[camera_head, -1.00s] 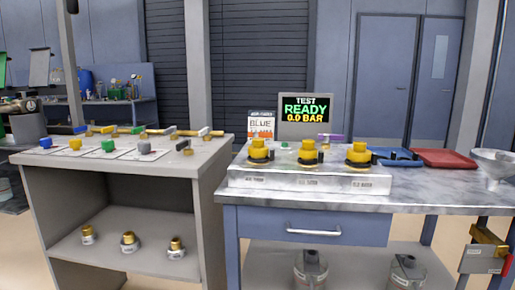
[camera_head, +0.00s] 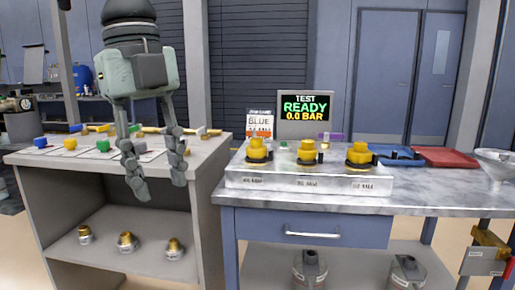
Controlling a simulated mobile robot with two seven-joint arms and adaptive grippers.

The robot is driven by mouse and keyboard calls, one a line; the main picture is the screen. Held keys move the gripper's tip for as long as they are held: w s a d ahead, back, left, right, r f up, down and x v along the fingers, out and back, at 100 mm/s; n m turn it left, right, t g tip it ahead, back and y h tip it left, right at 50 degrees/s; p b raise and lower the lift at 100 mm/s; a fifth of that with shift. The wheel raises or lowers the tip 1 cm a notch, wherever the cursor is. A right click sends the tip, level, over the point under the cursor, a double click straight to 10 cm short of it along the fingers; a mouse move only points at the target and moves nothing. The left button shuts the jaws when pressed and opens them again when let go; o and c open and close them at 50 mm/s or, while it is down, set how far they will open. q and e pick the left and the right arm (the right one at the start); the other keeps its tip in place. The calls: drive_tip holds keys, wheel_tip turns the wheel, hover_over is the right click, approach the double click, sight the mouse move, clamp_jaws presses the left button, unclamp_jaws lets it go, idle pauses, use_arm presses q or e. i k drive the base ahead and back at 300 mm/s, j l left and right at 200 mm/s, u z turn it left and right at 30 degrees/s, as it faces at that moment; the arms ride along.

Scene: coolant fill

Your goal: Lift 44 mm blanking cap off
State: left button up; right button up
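Three yellow blanking caps stand in a row on a pale labelled block (camera_head: 240,179) on the right bench: a left cap (camera_head: 257,148), a middle cap (camera_head: 307,150) and a right cap (camera_head: 359,153). Each sits on a dark ring. The block's labels are too small to read surely, so I cannot tell which cap is the 44 mm one. My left gripper (camera_head: 158,189) points down in front of the left bench, with its fingers apart and nothing between them. It is well left of the caps. My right gripper is not in view.
The left bench (camera_head: 40,160) carries coloured pieces, partly hidden by my gripper. Several brass-topped fittings (camera_head: 127,242) stand on its shelf. Blue and red trays (camera_head: 452,157) and a funnel (camera_head: 495,158) are right.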

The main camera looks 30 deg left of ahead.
sight(256, 149)
drive_tip(key=i+j+z, duration=0.2)
drive_tip(key=i+j, duration=0.2)
drive_tip(key=i, duration=0.25)
drive_tip(key=i+j+z, duration=0.15)
drive_tip(key=i+j, duration=0.35)
drive_tip(key=i, duration=0.1)
